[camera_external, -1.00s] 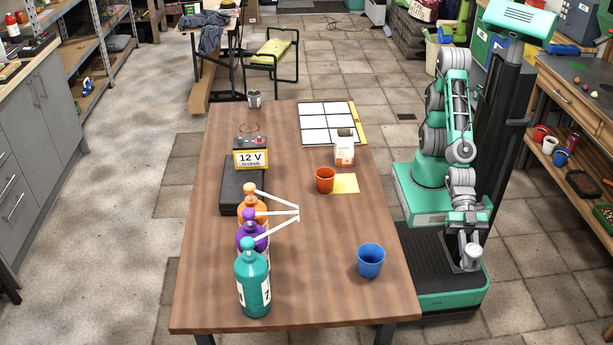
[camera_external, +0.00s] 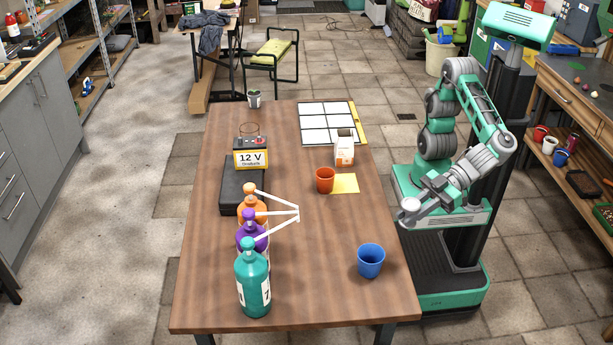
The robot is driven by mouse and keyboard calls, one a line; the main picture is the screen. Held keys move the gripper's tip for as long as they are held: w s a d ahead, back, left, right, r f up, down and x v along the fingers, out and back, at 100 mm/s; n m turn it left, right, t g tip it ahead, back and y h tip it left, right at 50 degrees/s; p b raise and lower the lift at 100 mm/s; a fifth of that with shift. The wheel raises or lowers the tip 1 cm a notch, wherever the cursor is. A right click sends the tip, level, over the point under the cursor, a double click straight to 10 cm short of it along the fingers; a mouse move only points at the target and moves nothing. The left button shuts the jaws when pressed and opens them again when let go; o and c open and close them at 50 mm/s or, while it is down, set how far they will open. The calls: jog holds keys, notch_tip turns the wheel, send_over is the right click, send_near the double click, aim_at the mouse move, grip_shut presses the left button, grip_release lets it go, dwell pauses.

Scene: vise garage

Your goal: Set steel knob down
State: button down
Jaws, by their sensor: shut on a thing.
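The steel knob (camera_external: 410,204) is a small pale, shiny round piece at the end of my arm, near the right edge of the wooden table (camera_external: 325,240). My gripper (camera_external: 418,205) is shut on it and holds it out toward the table edge. The fingers are small here and partly hidden by the knob. The knob's height above the tabletop is hard to judge from this view.
A blue cup (camera_external: 371,261) stands near the table's right edge. A red cup (camera_external: 325,180), a yellow sheet (camera_external: 345,184) and a carton (camera_external: 344,149) are farther back. Bottles (camera_external: 252,280) stand at left, with white straws reaching right. The table's middle front is clear.

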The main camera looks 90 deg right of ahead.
jog(key=w+a+f, duration=0.5)
jog(key=a, duration=0.3)
send_over(382, 294)
jog(key=f, duration=0.4)
jog(key=shift+s+d+f+b, duration=0.15)
jog(key=shift+d+b, duration=0.1)
jog(key=shift+b, duration=0.15)
jog(key=shift+a+f, duration=0.2)
jog(key=shift+f, duration=1.6)
jog(key=shift+b, duration=0.3)
jog(key=shift+f, duration=0.2)
jog(key=c, duration=1.3)
grip_release()
jog(key=shift+c, duration=0.2)
